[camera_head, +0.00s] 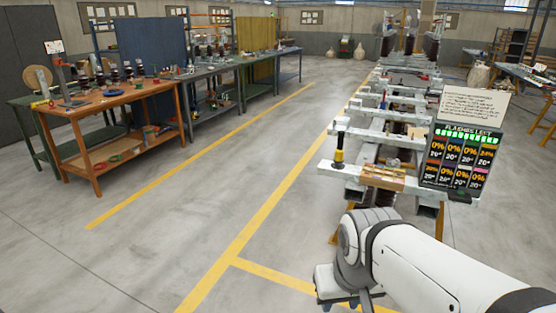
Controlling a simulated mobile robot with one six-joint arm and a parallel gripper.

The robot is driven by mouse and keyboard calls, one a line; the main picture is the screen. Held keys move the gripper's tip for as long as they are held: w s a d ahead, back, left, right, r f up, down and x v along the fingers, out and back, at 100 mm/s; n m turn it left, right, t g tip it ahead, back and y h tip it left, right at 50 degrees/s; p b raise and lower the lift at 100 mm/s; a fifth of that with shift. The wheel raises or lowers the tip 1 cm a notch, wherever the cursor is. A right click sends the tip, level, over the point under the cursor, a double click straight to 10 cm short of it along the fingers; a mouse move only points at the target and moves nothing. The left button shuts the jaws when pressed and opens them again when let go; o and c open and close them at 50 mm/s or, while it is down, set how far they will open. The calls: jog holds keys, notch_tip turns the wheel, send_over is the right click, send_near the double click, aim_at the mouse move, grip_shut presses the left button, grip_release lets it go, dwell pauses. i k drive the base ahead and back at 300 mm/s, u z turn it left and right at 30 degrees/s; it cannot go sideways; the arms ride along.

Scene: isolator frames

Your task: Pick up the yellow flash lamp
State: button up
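My gripper (352,303) is at the bottom of the view, at the end of my white arm. It is below and in front of the lamp in the picture, well apart from it. Its fingers are mostly hidden or cut off by the lower edge, so its opening does not show. Nothing covers the lamp.
The isolator frame (350,172) runs away from me with several crossbars. A wooden block (384,178) lies right of the lamp. A display board (460,158) stands further right. An orange workbench (125,97) is at left. The floor (230,190) between is clear.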

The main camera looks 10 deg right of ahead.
aim_at(338, 159)
jog(key=u, duration=0.6)
jog(key=i, duration=1.95)
jog(key=z, duration=0.6)
jog(key=i, duration=0.65)
jog(key=z, duration=0.65)
jog(key=i, duration=0.5)
jog(key=u, duration=0.1)
